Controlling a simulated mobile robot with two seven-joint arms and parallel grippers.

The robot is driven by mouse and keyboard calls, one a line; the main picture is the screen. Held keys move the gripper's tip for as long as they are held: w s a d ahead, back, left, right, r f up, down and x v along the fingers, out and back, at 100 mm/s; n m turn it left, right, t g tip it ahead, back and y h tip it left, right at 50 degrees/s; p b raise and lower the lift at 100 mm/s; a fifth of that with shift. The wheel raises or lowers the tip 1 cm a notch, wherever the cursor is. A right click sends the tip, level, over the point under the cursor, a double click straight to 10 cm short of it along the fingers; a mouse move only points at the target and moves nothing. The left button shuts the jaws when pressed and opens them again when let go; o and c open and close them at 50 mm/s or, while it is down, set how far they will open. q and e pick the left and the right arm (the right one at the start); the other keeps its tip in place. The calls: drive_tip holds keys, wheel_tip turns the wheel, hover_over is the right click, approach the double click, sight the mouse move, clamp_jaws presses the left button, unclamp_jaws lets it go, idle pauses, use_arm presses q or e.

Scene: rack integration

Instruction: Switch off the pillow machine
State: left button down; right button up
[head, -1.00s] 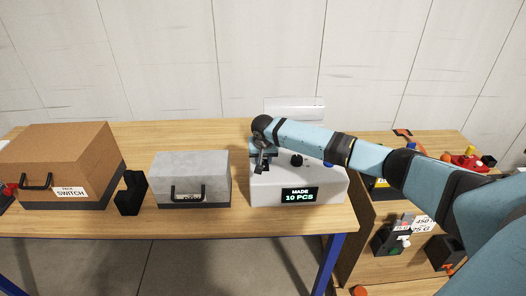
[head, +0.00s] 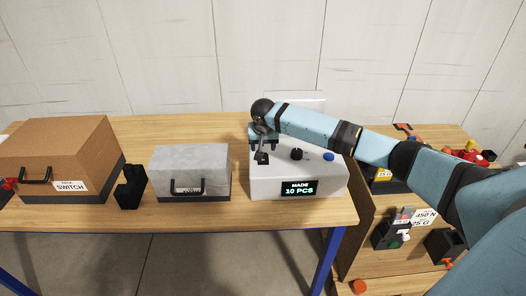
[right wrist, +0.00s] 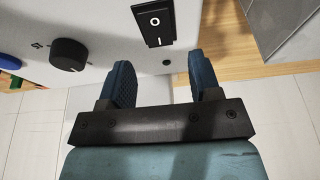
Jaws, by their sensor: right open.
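The pillow machine (head: 270,188) is a white box at the right end of the table, with a lit display (head: 299,189) reading "MADE 10 PCS". A black rocker switch (right wrist: 154,22) marked O and I is on its panel; in the head view a dark shape just below my gripper, likely this switch (head: 262,158), shows. My right gripper (right wrist: 158,74) is open and empty, its two blue fingers apart just below the switch in the wrist view. In the head view the right gripper (head: 263,139) is over the machine's left part. Which side of the rocker is pressed I cannot tell.
A black knob (head: 296,154) and a blue button (head: 329,157) are on the same panel. A grey case (head: 190,165) and a brown box (head: 55,150) labelled "SWITCH" stand to the left, with a black holder (head: 131,187) between. A lower shelf (head: 365,262) is at right.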

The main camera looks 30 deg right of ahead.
drive_tip(key=b+v, duration=0.1)
drive_tip(key=v, duration=0.9)
drive_tip(key=s+a+f+n+y, duration=0.3)
drive_tip(key=s+a+f+n, duration=0.4)
drive_tip(key=s+a+f, duration=0.9)
drive_tip(key=s+r+n+h, duration=0.1)
drive_tip(key=s+r, duration=0.1)
drive_tip(key=s, duration=2.3)
drive_tip(key=w+a+f+t+y, duration=0.1)
drive_tip(key=w+a+f+t, duration=0.1)
drive_tip(key=f, duration=0.2)
drive_tip(key=w+a+f+n+t+y, duration=0.1)
drive_tip(key=w+f+t, duration=0.1)
drive_tip(key=f, duration=0.3)
drive_tip(key=w+a+f+t, duration=0.2)
drive_tip(key=f+t, duration=0.1)
drive_tip(key=f, duration=0.1)
drive_tip(key=shift+a+f+t+y, duration=0.35)
drive_tip(key=shift+a+t+y, duration=0.05)
